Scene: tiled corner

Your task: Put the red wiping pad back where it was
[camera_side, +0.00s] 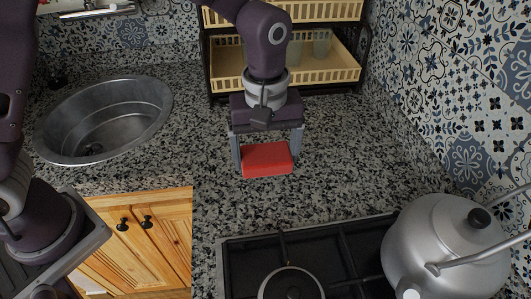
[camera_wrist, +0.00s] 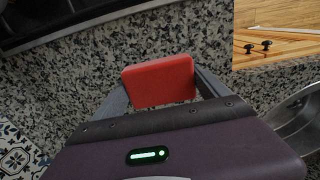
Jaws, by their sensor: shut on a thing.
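The red wiping pad (camera_side: 266,160) is a flat red block between the fingers of my gripper (camera_side: 266,152), over the granite counter (camera_side: 340,170). My gripper points down and is shut on the pad, with one grey finger at each end of it. In the wrist view the pad (camera_wrist: 158,82) sits between both fingertips of my gripper (camera_wrist: 160,88). I cannot tell whether the pad's underside touches the counter or hangs just above it.
A steel sink (camera_side: 105,118) is at the left. A black rack with cream trays (camera_side: 228,86) stands behind my gripper. A black stove (camera_side: 240,262) with a steel kettle (camera_side: 440,250) is in front at the right. The counter around the pad is clear.

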